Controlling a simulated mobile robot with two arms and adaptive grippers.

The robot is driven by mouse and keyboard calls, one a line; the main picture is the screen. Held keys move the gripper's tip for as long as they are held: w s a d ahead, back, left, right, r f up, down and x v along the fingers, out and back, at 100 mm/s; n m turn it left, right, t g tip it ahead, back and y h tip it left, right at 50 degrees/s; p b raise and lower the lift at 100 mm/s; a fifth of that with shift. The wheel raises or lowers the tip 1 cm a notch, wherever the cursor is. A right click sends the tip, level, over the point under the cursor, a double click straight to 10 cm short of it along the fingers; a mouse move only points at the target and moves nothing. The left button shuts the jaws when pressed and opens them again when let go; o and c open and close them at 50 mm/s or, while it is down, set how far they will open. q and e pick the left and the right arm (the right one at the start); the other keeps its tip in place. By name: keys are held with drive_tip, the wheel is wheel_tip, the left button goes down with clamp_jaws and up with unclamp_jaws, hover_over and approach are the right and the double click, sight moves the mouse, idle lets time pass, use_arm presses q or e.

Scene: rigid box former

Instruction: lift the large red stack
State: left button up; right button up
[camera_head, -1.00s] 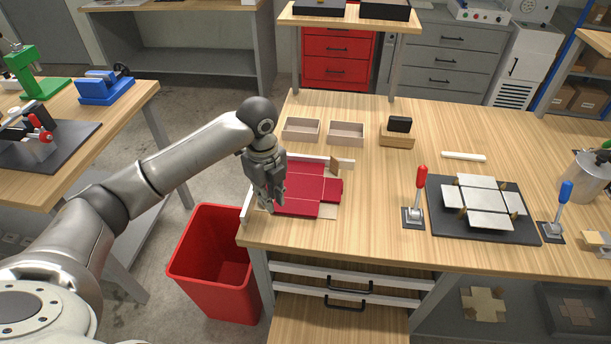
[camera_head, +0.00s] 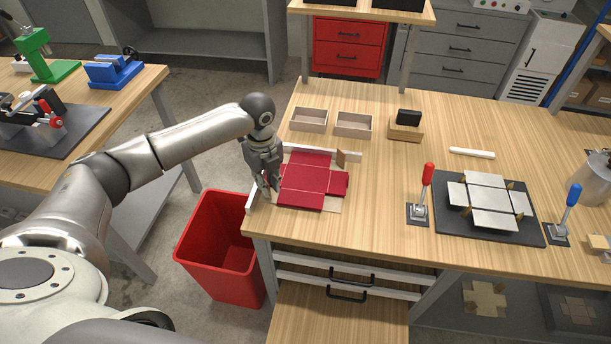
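The large red stack (camera_head: 308,180) is a flat, cross-shaped pile of dark red sheets near the left end of the wooden workbench. It lies on a light brown sheet, between white guide strips (camera_head: 329,155) along its back and left sides. My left gripper (camera_head: 268,188) points down at the left edge of the stack. Its fingers are close to that edge, but I cannot tell whether they touch it or how far apart they are. My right gripper is not in view.
A red bin (camera_head: 222,250) stands on the floor left of the bench. Two open boxes (camera_head: 309,119) sit behind the stack. Lever clamps with red (camera_head: 427,174) and blue (camera_head: 573,194) handles flank a dark plate (camera_head: 488,213) on the right. The bench front between is clear.

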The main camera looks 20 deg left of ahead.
use_arm(q)
drive_tip(key=shift+f, duration=1.05)
clamp_jaws()
